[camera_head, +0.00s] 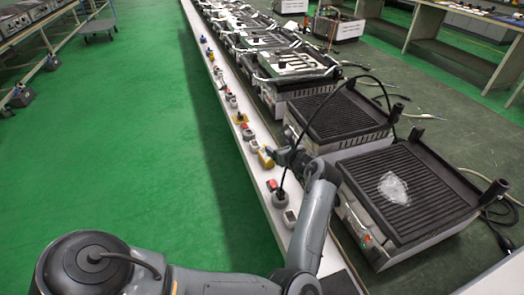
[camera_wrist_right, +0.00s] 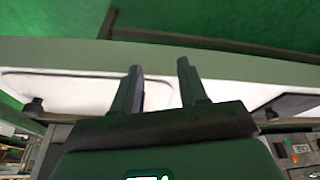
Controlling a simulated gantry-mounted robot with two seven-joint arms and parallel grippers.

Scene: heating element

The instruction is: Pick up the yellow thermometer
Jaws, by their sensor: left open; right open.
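A small yellow object, which looks like the thermometer (camera_head: 265,158), is on the narrow white ledge in the head view. My left arm reaches in from the lower left, and its dark left gripper (camera_head: 273,154) is right at this yellow object. The left gripper is open; the view is too small to tell whether its fingers touch the object or lie around it. In the right wrist view, my right gripper (camera_wrist_right: 160,88) is open, with nothing between its two fingers. A white surface lies beyond its fingertips. The thermometer does not show in that view.
Black ribbed grill units (camera_head: 405,190) line the right side of the ledge (camera_head: 252,172). A clear crumpled bag (camera_head: 393,188) lies on the nearest grill. A red-and-grey item (camera_head: 272,185) and other small parts sit along the ledge. The green floor (camera_head: 130,130) at left is open.

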